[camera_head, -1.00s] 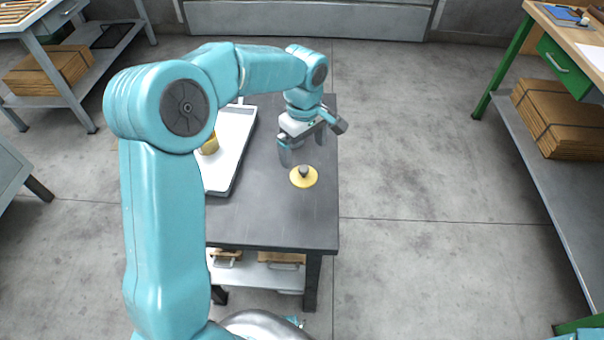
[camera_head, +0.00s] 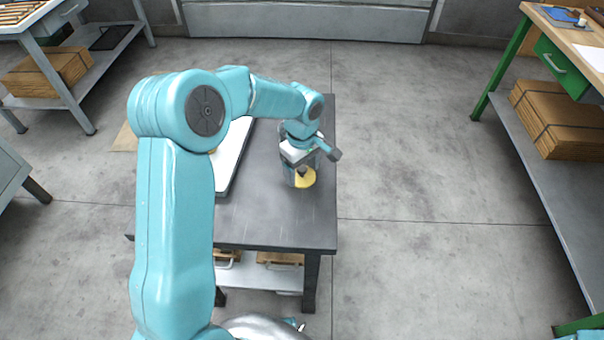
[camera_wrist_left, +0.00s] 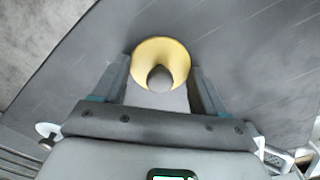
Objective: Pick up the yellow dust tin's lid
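The yellow lid (camera_head: 306,179) with a dark round knob lies on the dark grey table (camera_head: 270,215), near its right edge. My left gripper (camera_head: 302,176) is over the lid and partly hides it. In the left wrist view the lid (camera_wrist_left: 178,55) and its grey knob (camera_wrist_left: 160,79) show between the two fingers of my left gripper (camera_wrist_left: 158,75). The fingers stand apart, one on each side, and the knob is not gripped. The yellow tin is almost wholly hidden behind my left arm in the head view. My right gripper is not in view.
A white tray (camera_head: 232,160) lies on the table left of my gripper, partly behind my arm. The table's front part is clear. A green-legged workbench (camera_head: 560,190) stands at the right, with open floor between.

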